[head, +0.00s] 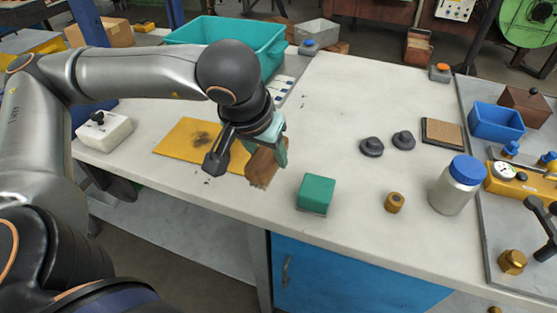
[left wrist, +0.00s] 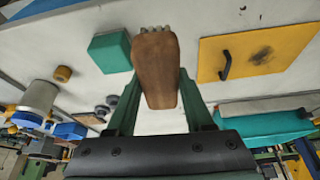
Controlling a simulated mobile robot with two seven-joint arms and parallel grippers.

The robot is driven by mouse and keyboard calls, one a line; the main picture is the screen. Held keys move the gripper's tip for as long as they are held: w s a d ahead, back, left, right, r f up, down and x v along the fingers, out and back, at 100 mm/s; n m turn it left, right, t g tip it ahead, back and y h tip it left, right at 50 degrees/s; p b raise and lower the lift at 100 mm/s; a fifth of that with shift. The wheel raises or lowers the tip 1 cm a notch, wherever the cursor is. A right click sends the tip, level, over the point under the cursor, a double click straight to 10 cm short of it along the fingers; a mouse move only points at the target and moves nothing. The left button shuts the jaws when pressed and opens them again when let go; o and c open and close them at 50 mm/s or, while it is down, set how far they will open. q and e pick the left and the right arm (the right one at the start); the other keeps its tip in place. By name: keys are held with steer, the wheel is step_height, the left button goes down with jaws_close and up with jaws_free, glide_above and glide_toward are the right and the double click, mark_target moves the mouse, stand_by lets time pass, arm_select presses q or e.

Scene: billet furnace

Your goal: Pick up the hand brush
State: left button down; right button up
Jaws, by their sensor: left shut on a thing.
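The hand brush (head: 262,168) has a brown wooden body. In the left wrist view the brush (left wrist: 156,68) lies between the two green fingers, with pale bristle tufts at its far end. My left gripper (head: 279,150) is shut on it, over the white table between the yellow board and the green block. I cannot tell whether the brush touches the table. The gripper's fingers (left wrist: 155,103) press on both sides of the wood. My right gripper is not clearly in view.
A yellow board (head: 180,147) with a dark stain and black handle lies left of the brush. A green block (head: 316,194) stands close on its right. A brass nut (head: 394,202) and white jar (head: 451,190) stand farther right. A teal crate (head: 270,48) stands behind.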

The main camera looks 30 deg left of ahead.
arm_select(q)
steer(key=s+d+r+b, duration=0.1)
steer(key=s+r+b, duration=0.3)
steer(key=s, duration=0.5)
steer(key=shift+b, duration=1.1)
arm_select(e)
steer(key=shift+w+a+f, duration=0.1)
steer(key=shift+a+f, duration=0.15)
steer(key=shift+f, duration=0.8)
steer(key=shift+w+a+f, duration=0.1)
steer(key=shift+a+f, duration=0.1)
steer(key=shift+f, duration=0.85)
arm_select(q)
steer(key=shift+d, duration=0.1)
